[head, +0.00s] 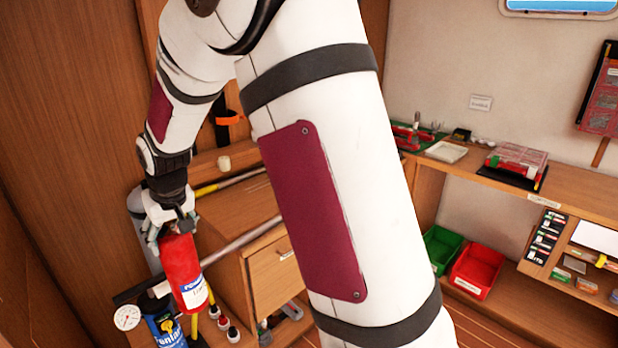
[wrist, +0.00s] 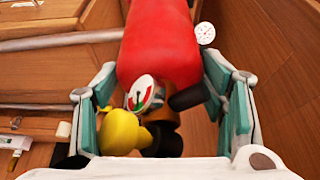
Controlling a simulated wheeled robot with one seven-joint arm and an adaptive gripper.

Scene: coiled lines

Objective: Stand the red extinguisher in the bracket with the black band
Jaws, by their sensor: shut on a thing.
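The red extinguisher (head: 181,268) hangs below my gripper (head: 172,222) in the head view, slightly tilted, with a white and blue label near its lower end. In the wrist view the red extinguisher (wrist: 160,45) lies between the teal finger pads of my gripper (wrist: 165,112), with its gauge and a yellow part near the palm. My gripper is shut on its top end. A dark holder with an orange band (head: 228,118) is on the wood wall behind my arm. I cannot make out a bracket with a black band; my arm hides part of the wall.
A blue container (head: 168,334), a white dial (head: 127,317) and several small bottles stand below the extinguisher. A grey pole (head: 240,240) crosses behind it, beside a wooden drawer cabinet (head: 272,272). Green (head: 441,247) and red (head: 476,271) bins sit at right.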

